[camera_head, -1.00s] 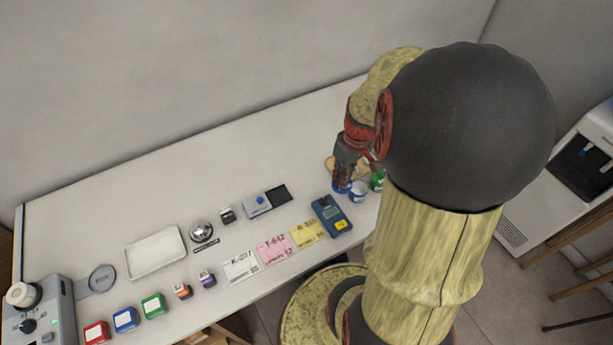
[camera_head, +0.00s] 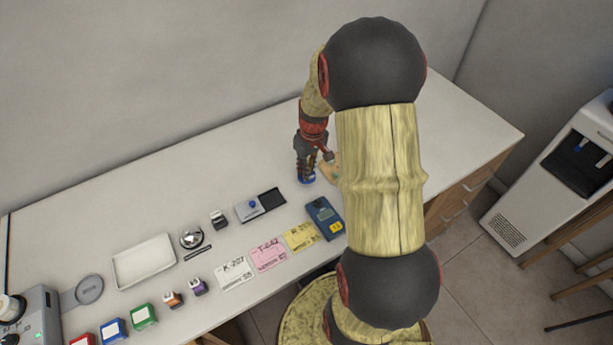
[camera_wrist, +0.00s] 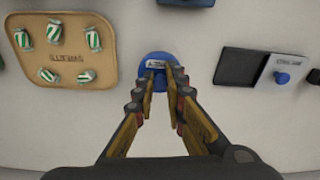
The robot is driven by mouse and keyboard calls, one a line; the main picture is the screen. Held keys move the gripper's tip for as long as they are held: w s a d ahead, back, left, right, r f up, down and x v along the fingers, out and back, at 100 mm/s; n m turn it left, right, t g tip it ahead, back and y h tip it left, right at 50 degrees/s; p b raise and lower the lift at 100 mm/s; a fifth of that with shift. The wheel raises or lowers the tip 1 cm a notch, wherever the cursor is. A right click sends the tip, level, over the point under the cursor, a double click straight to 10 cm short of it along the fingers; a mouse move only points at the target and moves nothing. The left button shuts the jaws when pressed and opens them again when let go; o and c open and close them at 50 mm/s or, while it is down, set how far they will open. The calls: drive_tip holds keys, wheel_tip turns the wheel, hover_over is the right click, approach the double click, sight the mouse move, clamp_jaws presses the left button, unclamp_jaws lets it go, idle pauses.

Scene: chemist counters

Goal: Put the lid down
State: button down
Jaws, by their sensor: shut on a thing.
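My gripper (camera_head: 307,169) is shut on a blue lid, with its fingers pointing down over the counter (camera_head: 240,165). The blue lid (camera_head: 307,180) shows just below the fingertips in the head view. In the wrist view the lid (camera_wrist: 157,60) is between and beyond the two fingertips (camera_wrist: 161,85), with a small pale label on it. I cannot tell whether the lid touches the counter or hangs just above it. My arm hides the counter to the right of the gripper in the head view.
A tan tray with green-striped sweets (camera_wrist: 62,62) lies left of the lid in the wrist view. A grey-and-black box with a blue knob (camera_head: 260,204) lies on the other side. A blue meter (camera_head: 325,217) is near the front edge. The counter behind the box is clear.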

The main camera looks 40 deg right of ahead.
drive_tip(key=shift+w+f+b, duration=0.2)
drive_tip(key=shift+f+b, duration=0.3)
drive_tip(key=shift+f, duration=1.3)
drive_tip(key=shift+f, duration=0.1)
drive_tip(key=c, duration=1.9)
unclamp_jaws()
drive_tip(key=shift+o, duration=0.3)
wheel_tip(320, 180, up, 12)
drive_tip(key=s+p, duration=0.1)
drive_tip(key=p, duration=0.2)
drive_tip(key=s+a+r+t, duration=0.2)
drive_tip(key=a+r, duration=1.1)
drive_tip(key=a, duration=0.1)
drive_tip(key=s+a+r+t, duration=0.1)
drive_tip(key=s+a+r, duration=0.2)
drive_tip(key=s+a, duration=0.2)
drive_tip(key=s+a+r+n+t, duration=0.1)
drive_tip(key=s+a+r, duration=0.2)
drive_tip(key=s+a, duration=0.3)
drive_tip(key=shift+s+a+r+t, duration=0.15)
drive_tip(key=shift+a+r+t, duration=0.15)
drive_tip(key=shift+a, duration=0.7)
